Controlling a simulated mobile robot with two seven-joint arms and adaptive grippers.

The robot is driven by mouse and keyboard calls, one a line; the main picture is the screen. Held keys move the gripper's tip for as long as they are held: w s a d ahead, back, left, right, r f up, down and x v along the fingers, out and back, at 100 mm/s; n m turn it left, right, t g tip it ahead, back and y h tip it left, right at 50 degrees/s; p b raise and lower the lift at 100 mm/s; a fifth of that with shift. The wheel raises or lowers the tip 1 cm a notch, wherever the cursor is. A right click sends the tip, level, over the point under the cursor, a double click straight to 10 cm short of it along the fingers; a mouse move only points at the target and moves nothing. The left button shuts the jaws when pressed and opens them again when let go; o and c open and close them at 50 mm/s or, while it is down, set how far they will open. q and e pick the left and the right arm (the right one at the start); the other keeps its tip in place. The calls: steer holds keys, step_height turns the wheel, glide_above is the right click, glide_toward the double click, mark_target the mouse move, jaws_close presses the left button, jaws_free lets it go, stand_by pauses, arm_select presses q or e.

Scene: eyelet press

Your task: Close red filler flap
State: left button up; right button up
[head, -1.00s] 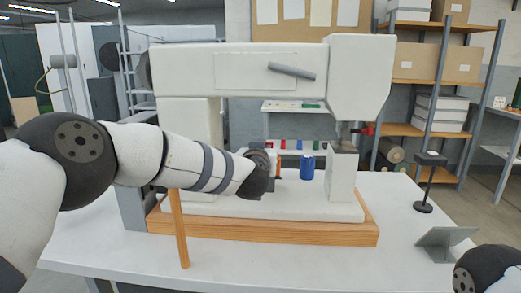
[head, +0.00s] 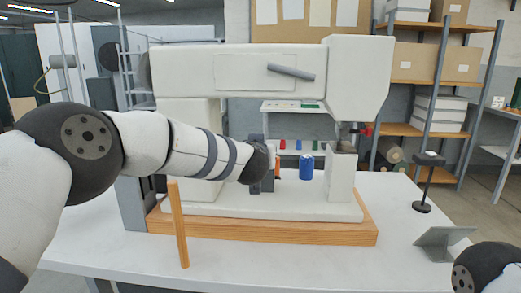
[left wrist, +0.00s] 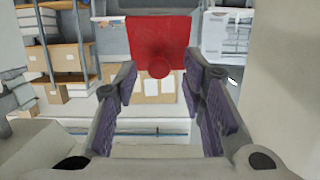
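The red flap (left wrist: 160,40) shows at the top middle of the left wrist view, a flat red panel with a round red knob on its lower edge. My left gripper (left wrist: 163,80) is open, its purple-padded fingers spread to either side below the flap, with nothing between them. The knob lies roughly centred ahead of the fingertips; I cannot tell the exact distance. In the head view my left gripper (head: 267,182) is mostly hidden behind its dark wrist, under the arm of the white press (head: 185,75). I cannot make out the flap clearly there. My right gripper is out of view.
A blue cylinder (head: 306,167) stands on the press base beside my left wrist. A wooden post (head: 178,225) rises in front of the base. A dark stand (head: 423,185) and a grey angled plate (head: 443,240) are at the right of the table (head: 320,268).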

arm_select(q)
steer(key=shift+s, duration=0.1)
steer(key=v, duration=1.1)
steer(key=shift+s, duration=0.4)
